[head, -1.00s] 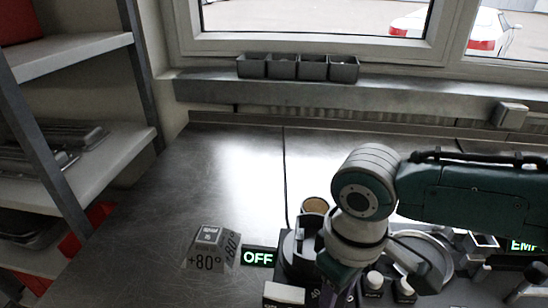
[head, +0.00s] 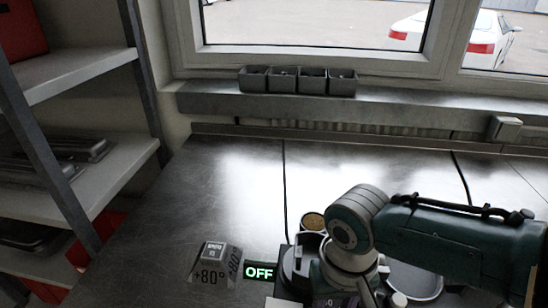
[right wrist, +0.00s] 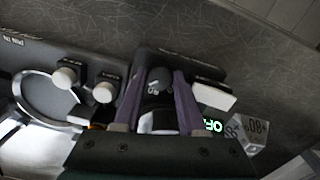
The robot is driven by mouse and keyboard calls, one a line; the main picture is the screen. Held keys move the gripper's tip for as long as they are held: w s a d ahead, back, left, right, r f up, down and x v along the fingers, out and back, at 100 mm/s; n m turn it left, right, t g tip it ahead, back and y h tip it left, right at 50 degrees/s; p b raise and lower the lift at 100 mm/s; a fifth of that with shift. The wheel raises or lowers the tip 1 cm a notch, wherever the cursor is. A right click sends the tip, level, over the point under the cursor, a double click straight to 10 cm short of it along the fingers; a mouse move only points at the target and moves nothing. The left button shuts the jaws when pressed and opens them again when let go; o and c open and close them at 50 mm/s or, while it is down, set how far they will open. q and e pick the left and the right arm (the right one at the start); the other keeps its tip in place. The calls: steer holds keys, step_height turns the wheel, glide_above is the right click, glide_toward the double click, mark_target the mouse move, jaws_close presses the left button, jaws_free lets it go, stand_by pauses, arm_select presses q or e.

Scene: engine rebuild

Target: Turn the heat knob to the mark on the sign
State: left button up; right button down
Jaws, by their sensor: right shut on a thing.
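The sign (head: 209,276) is a small grey block reading "+80°" at the lower left of the head view, and it also shows at the right of the right wrist view (right wrist: 254,132). A dark heat knob (right wrist: 158,80) with small pale marks sits on a dark unit, between the purple fingers of my right gripper (right wrist: 160,77). The gripper is shut on the knob from both sides. In the head view my right arm hides the knob and the fingers. The knob's exact setting is not readable. My left gripper is not in view.
A lit green "OFF" display (head: 259,272) stands between the sign and the unit. Two pale knobs (right wrist: 65,77) (right wrist: 103,91) and a round ring (right wrist: 35,92) lie beside the heat knob. A round tan-topped container (head: 313,221) stands behind. The steel table (head: 225,185) is clear at the back left.

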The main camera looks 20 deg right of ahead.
stand_by(0.4)
steer(key=shift+c, duration=2.4)
jaws_free()
steer(key=shift+r, duration=0.1)
steer(key=shift+r+p, duration=0.3)
steer(key=shift+r, duration=0.1)
step_height(320, 180, up, 9)
steer(key=p, duration=0.3)
